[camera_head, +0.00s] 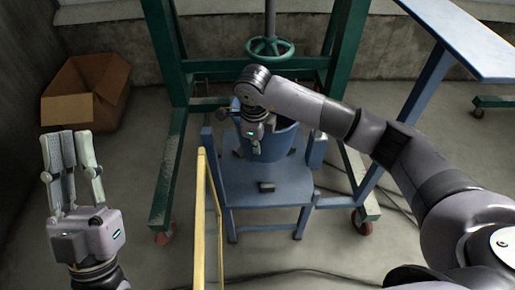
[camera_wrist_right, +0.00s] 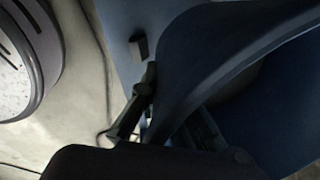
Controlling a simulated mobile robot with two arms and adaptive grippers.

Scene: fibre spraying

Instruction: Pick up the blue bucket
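The blue bucket (camera_head: 282,140) stands on the seat of a blue chair (camera_head: 262,188) in the middle of the head view. My right gripper (camera_head: 255,148) is at the near left part of its rim, pointing down. In the right wrist view, the bucket's wall (camera_wrist_right: 185,60) runs between the fingers of my right gripper (camera_wrist_right: 172,108). One finger touches the outer side, the other is on the inner side and partly hidden, and they look closed on the wall. My left gripper (camera_head: 75,145) is open and empty, pointing up at the left, far from the bucket.
A small dark block (camera_head: 266,187) lies on the chair seat. A yellow rail (camera_head: 200,220) stands left of the chair. A green frame with a handwheel (camera_head: 270,48) rises behind. A cardboard box (camera_head: 88,88) is at back left, a blue table (camera_head: 465,35) at right.

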